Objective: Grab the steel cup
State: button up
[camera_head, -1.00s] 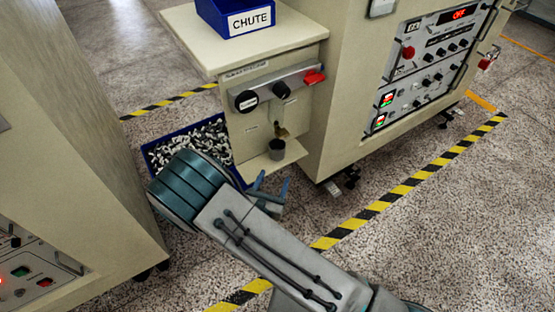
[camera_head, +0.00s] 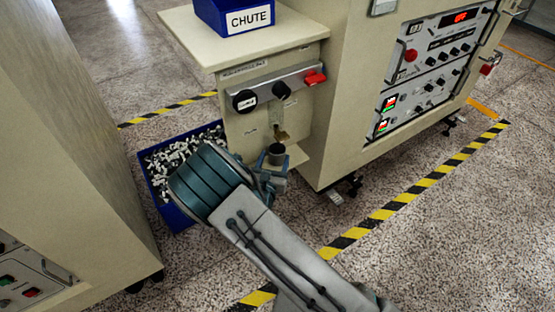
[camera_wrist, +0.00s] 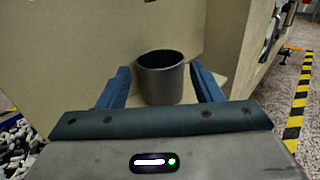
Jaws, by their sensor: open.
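The steel cup (camera_wrist: 161,80) is a dark grey, open-topped cup standing upright on a small beige shelf (camera_wrist: 222,84). In the head view the cup (camera_head: 276,153) sits below a brass-coloured spout (camera_head: 281,134) on the front of the beige cabinet. My gripper (camera_wrist: 162,84) is open, with one blue finger on each side of the cup. A gap shows between each finger and the cup wall in the wrist view. In the head view my gripper (camera_head: 270,176) is at the shelf, partly hidden by my wrist. The cup's lower part is partly hidden there.
A blue bin (camera_head: 182,216) full of small metal parts stands on the floor left of the shelf. Black knobs (camera_head: 245,100) and a red switch (camera_head: 315,78) are above the cup. A blue CHUTE box (camera_head: 243,14) sits on the cabinet top. Open floor lies to the right.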

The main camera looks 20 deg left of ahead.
jog(key=shift+w, duration=1.05)
jog(key=shift+c, duration=0.3)
jog(key=c, duration=0.8)
jog(key=shift+r, duration=0.15)
